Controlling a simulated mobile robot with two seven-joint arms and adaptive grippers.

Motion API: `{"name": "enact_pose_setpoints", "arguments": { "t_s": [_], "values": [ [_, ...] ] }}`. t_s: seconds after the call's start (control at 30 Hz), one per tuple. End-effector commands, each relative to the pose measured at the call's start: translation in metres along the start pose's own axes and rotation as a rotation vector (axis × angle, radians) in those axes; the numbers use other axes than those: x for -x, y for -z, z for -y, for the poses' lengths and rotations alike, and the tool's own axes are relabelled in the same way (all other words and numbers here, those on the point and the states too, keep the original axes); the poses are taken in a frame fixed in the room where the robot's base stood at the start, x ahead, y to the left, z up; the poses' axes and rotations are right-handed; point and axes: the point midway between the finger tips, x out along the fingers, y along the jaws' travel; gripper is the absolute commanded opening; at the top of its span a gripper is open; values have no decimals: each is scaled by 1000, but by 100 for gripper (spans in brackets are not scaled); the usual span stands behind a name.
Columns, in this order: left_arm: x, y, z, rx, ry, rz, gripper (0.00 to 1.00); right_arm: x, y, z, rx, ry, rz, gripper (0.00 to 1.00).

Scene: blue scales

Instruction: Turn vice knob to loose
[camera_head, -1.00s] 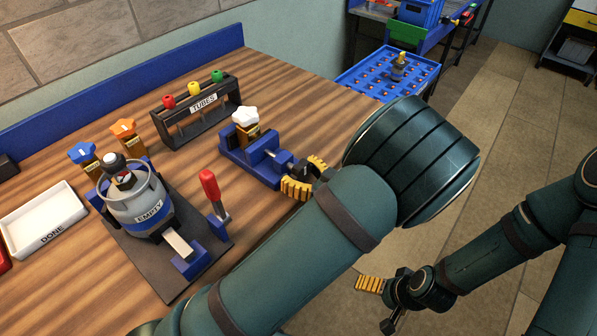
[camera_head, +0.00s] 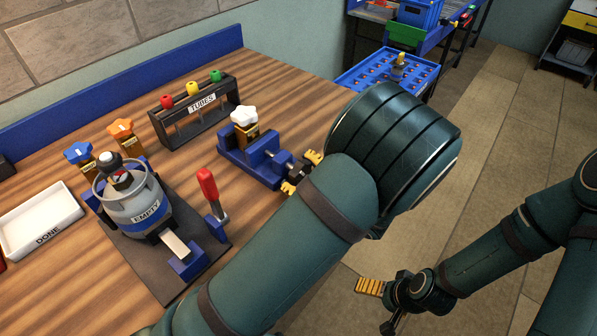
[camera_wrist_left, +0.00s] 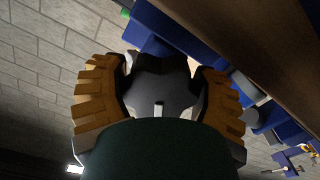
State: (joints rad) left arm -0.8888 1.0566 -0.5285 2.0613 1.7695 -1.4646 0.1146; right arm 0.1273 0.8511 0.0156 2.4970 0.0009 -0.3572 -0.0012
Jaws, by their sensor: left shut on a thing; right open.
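The blue vice (camera_head: 235,160) sits near the right edge of the wooden bench and has an amber bottle with a white star-shaped cap (camera_head: 244,116) standing at its jaws. Its dark knob (camera_head: 297,172) is at the end facing my left arm. My left gripper (camera_head: 301,173) is shut on this knob, with one yellow finger on either side. In the left wrist view the dark knob (camera_wrist_left: 160,85) shows between the two yellow ridged fingers, partly hidden by my wrist. My right gripper (camera_head: 379,306) is open and empty, low over the floor beside the bench.
A clamp with a red handle (camera_head: 209,190) stands left of my left arm, beside a grey pot (camera_head: 135,205) labelled EMPTY. A black tube rack (camera_head: 197,112) is behind the vice. A white DONE tray (camera_head: 40,222) lies at the left. A blue tray table (camera_head: 385,75) stands beyond.

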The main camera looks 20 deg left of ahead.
Motion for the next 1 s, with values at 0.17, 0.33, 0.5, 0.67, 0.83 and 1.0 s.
{"name": "enact_pose_setpoints", "arguments": {
  "t_s": [0.17,0.33,0.5,0.67,0.83,1.0],
  "values": [
    [1,-1,0,1,0,4,31,0,0,0,0,0,0,95],
    [1,-1,0,1,0,4,31,0,0,0,0,0,0,95],
    [1,-1,0,1,0,2,100,0,0,0,0,0,0,95],
    [0,0,0,1,0,1,100,0,0,0,0,0,0,95],
    [6,0,0,2,-1,1,100,0,0,0,0,0,0,95],
    [30,-1,0,2,-3,3,100,0,0,0,0,0,0,95]
  ]
}}
